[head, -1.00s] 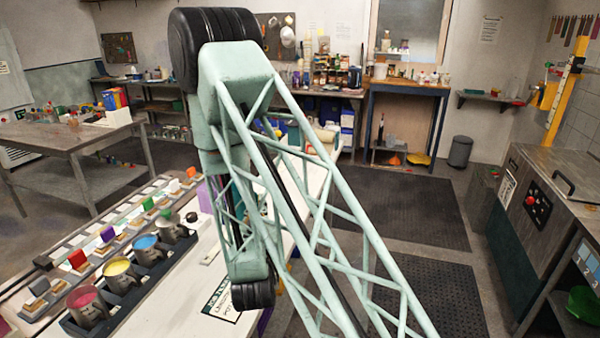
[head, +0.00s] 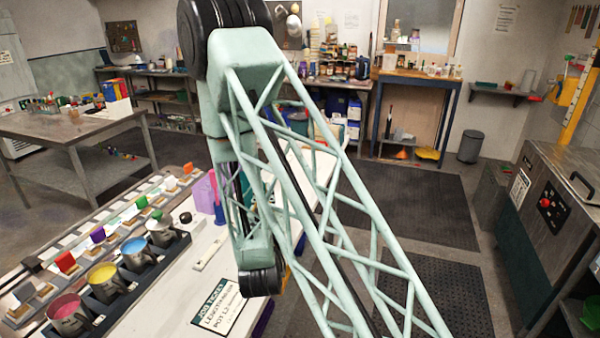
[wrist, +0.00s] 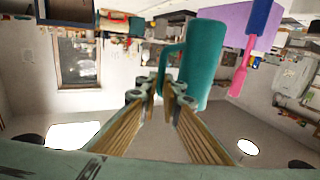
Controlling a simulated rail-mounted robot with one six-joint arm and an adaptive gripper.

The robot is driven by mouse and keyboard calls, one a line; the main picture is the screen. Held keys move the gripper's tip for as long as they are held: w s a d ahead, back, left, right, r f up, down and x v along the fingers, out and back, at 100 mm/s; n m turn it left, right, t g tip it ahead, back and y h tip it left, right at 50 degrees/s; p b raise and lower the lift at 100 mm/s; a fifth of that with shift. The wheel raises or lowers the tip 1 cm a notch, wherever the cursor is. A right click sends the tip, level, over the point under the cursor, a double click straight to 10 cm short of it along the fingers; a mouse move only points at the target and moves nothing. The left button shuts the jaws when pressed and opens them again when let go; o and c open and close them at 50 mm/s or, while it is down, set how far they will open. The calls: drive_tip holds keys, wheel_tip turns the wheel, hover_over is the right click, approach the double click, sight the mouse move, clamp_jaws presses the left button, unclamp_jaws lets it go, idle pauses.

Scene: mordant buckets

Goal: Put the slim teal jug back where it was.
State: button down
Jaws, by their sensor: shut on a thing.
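The slim teal jug (wrist: 203,62) is close up in the wrist view, its handle (wrist: 168,66) on its left side. My gripper (wrist: 164,98) is shut on the jug at its handle side. The room appears upside down in that view. What lies directly beneath the jug is not clear.
A pale bench (head: 190,290) carries a dark rack with several pots of colour, including a pink one (head: 70,312) and a yellow one (head: 103,280). A purple container (head: 204,192) stands farther back, beside a blue-and-pink tool (head: 218,208). A job ticket (head: 220,308) lies on the bench.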

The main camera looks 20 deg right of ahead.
drive_tip(key=shift+w, duration=0.1)
idle(0.3)
drive_tip(key=w+d+f+n+y+p, duration=0.1)
drive_tip(key=w+d+f+y+p, duration=0.1)
drive_tip(key=w+d, duration=0.8)
drive_tip(key=w+d+f+n+y+p, duration=0.1)
drive_tip(key=w+d+y+p, duration=0.1)
drive_tip(key=w+d, duration=0.7)
drive_tip(key=d, duration=0.8)
drive_tip(key=shift+w+f+n+t, duration=0.3)
drive_tip(key=shift+w+f+t, duration=0.1)
drive_tip(key=shift+d, duration=0.1)
drive_tip(key=w+d+f, duration=0.1)
drive_tip(key=w+d, duration=0.4)
drive_tip(key=w, duration=0.8)
drive_tip(key=shift+d+f, duration=0.15)
drive_tip(key=shift+d, duration=0.05)
